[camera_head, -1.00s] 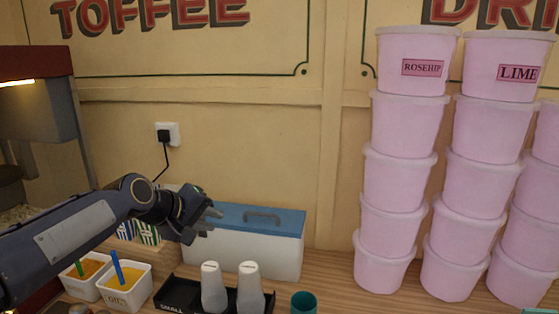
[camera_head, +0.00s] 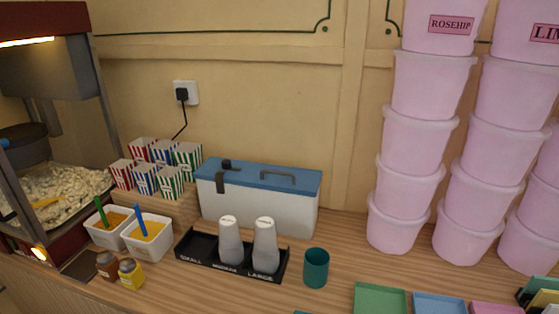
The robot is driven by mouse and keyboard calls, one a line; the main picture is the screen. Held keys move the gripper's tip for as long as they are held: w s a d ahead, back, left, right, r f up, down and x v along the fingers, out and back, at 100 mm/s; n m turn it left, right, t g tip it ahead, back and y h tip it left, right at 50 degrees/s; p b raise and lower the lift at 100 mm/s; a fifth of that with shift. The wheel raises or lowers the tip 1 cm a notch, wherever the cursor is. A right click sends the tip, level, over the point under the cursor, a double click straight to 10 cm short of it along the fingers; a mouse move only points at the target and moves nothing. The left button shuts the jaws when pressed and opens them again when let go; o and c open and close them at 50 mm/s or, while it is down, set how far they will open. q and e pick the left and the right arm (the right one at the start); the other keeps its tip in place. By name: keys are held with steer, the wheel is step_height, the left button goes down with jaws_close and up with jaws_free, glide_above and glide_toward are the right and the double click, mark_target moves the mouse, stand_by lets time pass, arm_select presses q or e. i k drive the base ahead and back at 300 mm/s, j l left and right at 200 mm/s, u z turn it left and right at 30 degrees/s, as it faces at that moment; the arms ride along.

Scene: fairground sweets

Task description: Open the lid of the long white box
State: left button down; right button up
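The long white box (camera_head: 262,210) stands on the wooden counter against the wall. A dark latch (camera_head: 221,181) sits on the lid's left part and hangs over the front face. Neither of my grippers is in the head view now.
A black cup tray (camera_head: 207,263) with stacked white cups stands in front of the box. Tubs with scoops (camera_head: 146,237) and striped popcorn boxes (camera_head: 170,183) are to the left. A teal cup (camera_head: 315,268) is front right. Pink bucket stacks (camera_head: 413,140) stand right.

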mark_target(306, 183)
steer(key=k+z, duration=0.35)
steer(key=k+l+z, duration=0.15)
steer(key=z, duration=0.2)
steer(key=i+j+z, duration=0.1)
steer(key=j+z, duration=0.25)
steer(key=j, duration=0.15)
steer(key=j+z, duration=0.3)
steer(key=j, duration=0.2)
steer(key=j+z, duration=0.35)
steer(key=j, duration=0.2)
